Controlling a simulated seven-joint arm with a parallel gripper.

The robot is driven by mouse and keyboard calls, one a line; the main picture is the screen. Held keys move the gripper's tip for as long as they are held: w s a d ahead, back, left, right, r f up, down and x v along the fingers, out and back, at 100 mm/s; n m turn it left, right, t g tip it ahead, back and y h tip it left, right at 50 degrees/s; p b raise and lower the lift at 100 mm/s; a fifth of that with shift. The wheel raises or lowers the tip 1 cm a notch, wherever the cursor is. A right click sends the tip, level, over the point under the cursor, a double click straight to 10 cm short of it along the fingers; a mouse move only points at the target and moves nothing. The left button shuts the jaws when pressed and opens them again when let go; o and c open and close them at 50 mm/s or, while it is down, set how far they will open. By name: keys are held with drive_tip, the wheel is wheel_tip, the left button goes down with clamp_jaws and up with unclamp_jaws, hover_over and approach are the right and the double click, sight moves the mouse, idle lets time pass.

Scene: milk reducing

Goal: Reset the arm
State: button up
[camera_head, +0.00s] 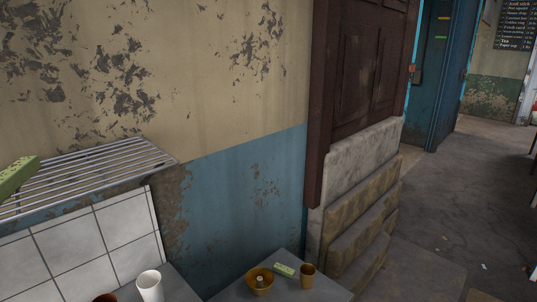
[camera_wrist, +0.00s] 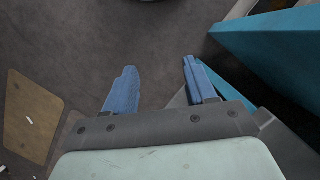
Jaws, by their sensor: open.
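My gripper (camera_wrist: 157,85) shows in the wrist view with its two blue fingers apart. Nothing is between the fingers; dark grey floor lies beyond them. My gripper and arm do not show in the head view.
In the head view, a grey table (camera_head: 222,294) at the bottom holds an orange-brown bowl (camera_head: 259,284), a green block (camera_head: 284,269), a brown cup (camera_head: 307,276) and a white cup (camera_head: 149,286). A wire shelf (camera_head: 95,172) is at left. A blue surface (camera_wrist: 275,40) is right of my gripper.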

drive_tip(key=s+f+g, duration=0.1)
drive_tip(key=s+f, duration=0.3)
drive_tip(key=s, duration=0.4)
drive_tip(key=s+f+g, duration=0.2)
drive_tip(key=s+f, duration=0.2)
drive_tip(key=s, duration=0.4)
